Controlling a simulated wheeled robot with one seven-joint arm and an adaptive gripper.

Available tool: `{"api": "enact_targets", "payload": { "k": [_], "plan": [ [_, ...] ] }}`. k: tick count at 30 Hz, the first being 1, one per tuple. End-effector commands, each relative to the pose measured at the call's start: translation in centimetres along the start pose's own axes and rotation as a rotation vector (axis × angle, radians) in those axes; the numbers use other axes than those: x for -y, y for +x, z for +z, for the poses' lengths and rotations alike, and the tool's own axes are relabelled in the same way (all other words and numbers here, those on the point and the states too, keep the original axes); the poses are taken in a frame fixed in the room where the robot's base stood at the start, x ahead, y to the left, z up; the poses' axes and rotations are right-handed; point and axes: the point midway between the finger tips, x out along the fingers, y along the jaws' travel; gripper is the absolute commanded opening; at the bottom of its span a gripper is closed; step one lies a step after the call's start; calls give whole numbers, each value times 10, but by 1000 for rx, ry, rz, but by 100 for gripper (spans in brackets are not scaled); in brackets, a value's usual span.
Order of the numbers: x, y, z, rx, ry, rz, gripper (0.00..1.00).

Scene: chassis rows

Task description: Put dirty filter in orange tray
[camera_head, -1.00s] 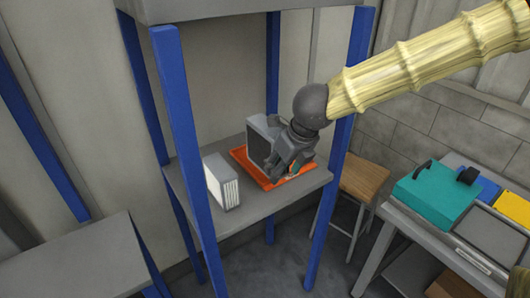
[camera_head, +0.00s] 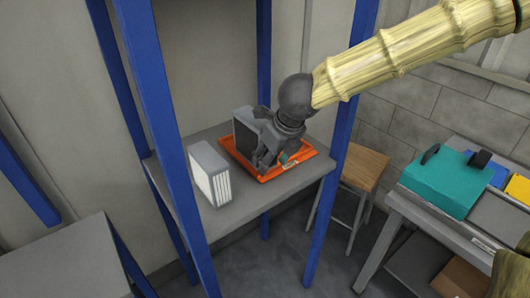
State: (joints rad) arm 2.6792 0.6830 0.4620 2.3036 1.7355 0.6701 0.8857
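The dirty filter (camera_head: 243,138), a dark grey block with a lighter frame, stands upright at the left back part of the orange tray (camera_head: 314,153). The tray lies flat on a grey shelf. My gripper (camera_head: 264,160) reaches down from the right over the tray, right up against the filter's right side, and hides part of it. The fingertips blend with the filter, so I cannot tell whether they grip it. The filter's lower edge is partly covered, so its contact with the tray is unclear.
A clean white filter (camera_head: 208,174) stands on the grey shelf (camera_head: 245,205), left of the tray. Blue posts (camera_head: 165,130) frame the shelf. A wooden stool (camera_head: 362,170) and a bench with a teal case (camera_head: 440,182) stand to the right.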

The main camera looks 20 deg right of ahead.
Motion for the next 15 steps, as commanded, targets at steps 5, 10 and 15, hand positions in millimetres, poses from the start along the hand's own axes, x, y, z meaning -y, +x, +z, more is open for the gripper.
{"api": "enact_targets", "payload": {
  "k": [5, 10, 15],
  "plan": [
    [0, 17, -7, 1, 0, 0, 20],
    [7, 20, -2, 1, 2, 0, 20],
    [30, 29, 16, 0, 6, 0, 20]
  ]
}}
